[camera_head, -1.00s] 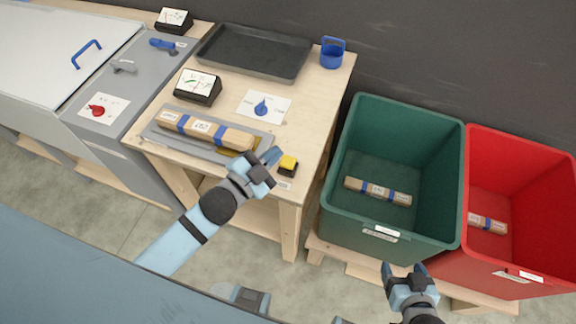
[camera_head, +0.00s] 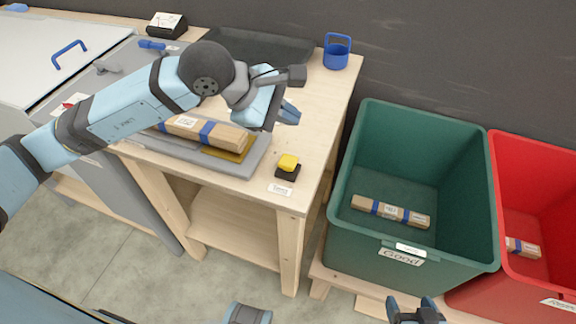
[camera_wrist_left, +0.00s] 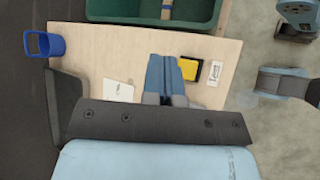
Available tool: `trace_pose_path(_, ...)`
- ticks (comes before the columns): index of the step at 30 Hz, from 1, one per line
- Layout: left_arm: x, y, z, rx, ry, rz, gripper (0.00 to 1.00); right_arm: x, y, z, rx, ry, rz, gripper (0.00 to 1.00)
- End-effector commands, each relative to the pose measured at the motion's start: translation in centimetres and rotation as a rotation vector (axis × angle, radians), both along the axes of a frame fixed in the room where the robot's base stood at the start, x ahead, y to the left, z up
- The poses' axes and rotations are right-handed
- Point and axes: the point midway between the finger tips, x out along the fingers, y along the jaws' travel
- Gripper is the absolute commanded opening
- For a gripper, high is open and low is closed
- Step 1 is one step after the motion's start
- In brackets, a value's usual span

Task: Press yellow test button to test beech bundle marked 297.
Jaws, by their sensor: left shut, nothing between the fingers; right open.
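The yellow test button (camera_head: 288,162) sits on a black base at the front right corner of the wooden table, with a small label in front of it. The beech bundle (camera_head: 205,132), with blue bands and a white label, lies on the grey tray fixture (camera_head: 232,168); its left part is hidden by my arm and its number is too small to read. My left gripper (camera_head: 289,114) is shut and empty, above and behind the button. In the left wrist view the button (camera_wrist_left: 190,69) is just right of the shut fingertips (camera_wrist_left: 164,60). My right gripper (camera_head: 415,305) is open at the bottom edge.
A green bin (camera_head: 345,225) labelled Good holds one bundle (camera_head: 390,212). A red bin (camera_head: 545,200) beside it holds another bundle (camera_head: 522,247). A blue cup (camera_head: 337,52) stands at the table's back right corner, beside a dark tray (camera_head: 290,48).

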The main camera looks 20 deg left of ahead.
Motion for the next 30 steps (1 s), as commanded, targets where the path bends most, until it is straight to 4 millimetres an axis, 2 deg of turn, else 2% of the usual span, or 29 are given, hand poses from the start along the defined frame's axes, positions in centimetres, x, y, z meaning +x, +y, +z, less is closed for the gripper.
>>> trace_pose_path(8, 0.0, 0.0, 0.1, 0.002, -0.002, 0.002, 0.00, 0.1, 0.0, 0.4, 0.002, -0.006, 0.001, 0.74)
trace_pose_path(16, 0.0, 0.0, -0.9, 0.000, 0.001, 0.001, 0.00, 0.0, 0.0, -0.5, -0.002, -0.001, 0.001, 0.74)
trace_pose_path(23, 0.0, 0.0, -3.6, 0.000, 0.001, 0.002, 0.00, 0.1, 0.1, -1.2, -0.006, -0.010, 0.004, 0.74)
trace_pose_path(29, 0.0, 0.0, -6.6, 0.000, 0.002, 0.001, 0.00, 0.3, 0.3, -1.4, 0.002, -0.026, 0.007, 0.74)
trace_pose_path(30, 0.0, 0.0, -7.5, 0.000, 0.001, 0.001, 0.00, 0.3, 0.3, -2.1, 0.005, -0.029, 0.007, 0.74)
